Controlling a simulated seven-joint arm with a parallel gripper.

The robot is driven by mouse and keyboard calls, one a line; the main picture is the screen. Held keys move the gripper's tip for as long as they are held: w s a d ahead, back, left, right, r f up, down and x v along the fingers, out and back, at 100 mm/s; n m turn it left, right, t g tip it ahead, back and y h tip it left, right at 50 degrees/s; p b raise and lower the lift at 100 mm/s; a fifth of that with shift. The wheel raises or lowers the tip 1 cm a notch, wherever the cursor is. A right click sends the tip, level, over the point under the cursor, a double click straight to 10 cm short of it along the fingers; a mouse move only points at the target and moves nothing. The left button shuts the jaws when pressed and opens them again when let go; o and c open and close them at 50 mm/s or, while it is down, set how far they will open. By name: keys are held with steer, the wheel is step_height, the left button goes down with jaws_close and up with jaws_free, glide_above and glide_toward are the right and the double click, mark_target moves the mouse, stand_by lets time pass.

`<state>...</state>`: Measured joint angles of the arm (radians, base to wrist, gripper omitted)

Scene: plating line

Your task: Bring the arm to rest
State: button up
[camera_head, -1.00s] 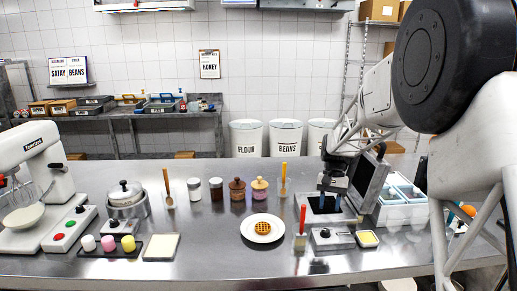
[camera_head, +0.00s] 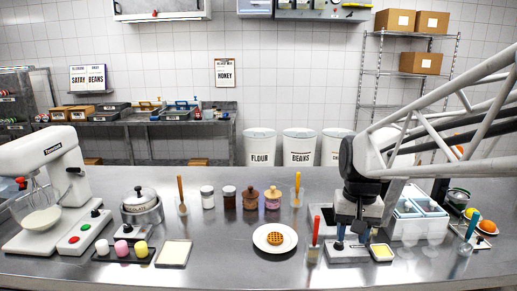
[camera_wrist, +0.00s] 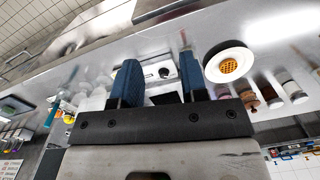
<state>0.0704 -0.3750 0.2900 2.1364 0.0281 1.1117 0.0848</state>
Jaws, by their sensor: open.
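My gripper (camera_head: 351,246) hangs over the right part of the steel counter in the head view, fingers pointing down. It is in front of the waffle iron, which my arm mostly hides, and above the grey control box (camera_head: 340,252). In the wrist view my gripper (camera_wrist: 155,82) shows two blue fingers spread apart with nothing held between them. The white plate (camera_head: 289,248) with a round waffle (camera_head: 275,238) on it lies on the counter to the left of my gripper, apart from it.
A red-handled brush (camera_head: 315,240) stands in a holder close left of my gripper. A yellow-topped dish (camera_head: 382,252) is close right, with a white bin (camera_head: 418,218) behind it. Jars (camera_head: 229,197) line the back. A mixer (camera_head: 40,190) stands far left.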

steer(key=s+a+f+n+t, duration=0.1)
steer(key=s+a+t, duration=0.1)
steer(key=s, duration=1.5)
steer(key=shift+s+a+f+n+t+h, duration=0.2)
steer(key=shift+f+n+t+h, duration=0.1)
steer(key=shift+f+n+t, duration=0.1)
